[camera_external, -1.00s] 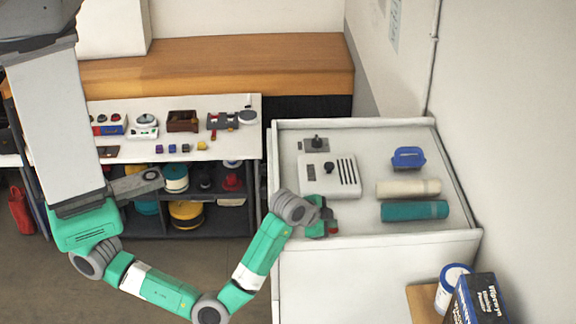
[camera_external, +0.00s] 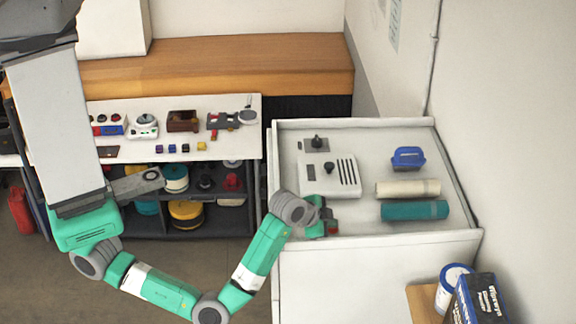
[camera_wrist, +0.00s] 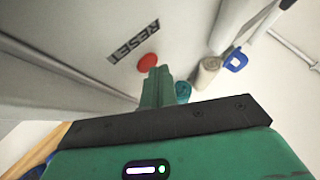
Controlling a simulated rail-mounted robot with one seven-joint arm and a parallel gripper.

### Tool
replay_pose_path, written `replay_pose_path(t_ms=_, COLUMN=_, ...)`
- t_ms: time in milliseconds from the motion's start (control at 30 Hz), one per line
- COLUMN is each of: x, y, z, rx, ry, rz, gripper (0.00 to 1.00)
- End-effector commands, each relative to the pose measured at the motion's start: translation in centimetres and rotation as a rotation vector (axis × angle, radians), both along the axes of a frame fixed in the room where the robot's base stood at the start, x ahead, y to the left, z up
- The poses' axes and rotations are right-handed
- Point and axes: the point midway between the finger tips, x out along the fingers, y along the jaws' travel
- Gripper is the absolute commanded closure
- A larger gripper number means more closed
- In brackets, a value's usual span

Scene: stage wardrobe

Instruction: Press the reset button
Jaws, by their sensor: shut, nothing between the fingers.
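The reset button shows in the wrist view as a round red button (camera_wrist: 147,62) on a pale panel, next to a black label reading RESET (camera_wrist: 133,41). My gripper (camera_wrist: 157,72) is shut, with its green fingertips just beside the lower right of the button in the picture. I cannot tell whether they touch it. In the external view my gripper (camera_external: 322,226) is low inside the front left part of the white tray-topped unit (camera_external: 375,275). The button cannot be made out clearly there; a small dark red patch shows beside the gripper.
A pale box with a knob and slots (camera_external: 345,176) lies behind my gripper. A cream roll (camera_external: 408,188), a teal roll (camera_external: 414,210) and a blue container (camera_external: 407,158) lie to its right. The unit's raised rim surrounds them. A shelf with small items (camera_external: 175,150) stands left.

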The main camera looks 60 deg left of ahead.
Motion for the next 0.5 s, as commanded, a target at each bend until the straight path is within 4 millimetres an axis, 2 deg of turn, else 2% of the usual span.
replay_pose_path(t_ms=33, x=0.2, y=-0.1, z=-1.7, rx=0.007, ry=0.024, rz=-0.003, gripper=1.0)
replay_pose_path(t_ms=267, x=0.2, y=-0.1, z=-1.6, rx=0.007, ry=0.024, rz=-0.003, gripper=1.0)
replay_pose_path(t_ms=500, x=0.1, y=-0.1, z=-0.5, rx=0.008, ry=0.024, rz=-0.003, gripper=1.0)
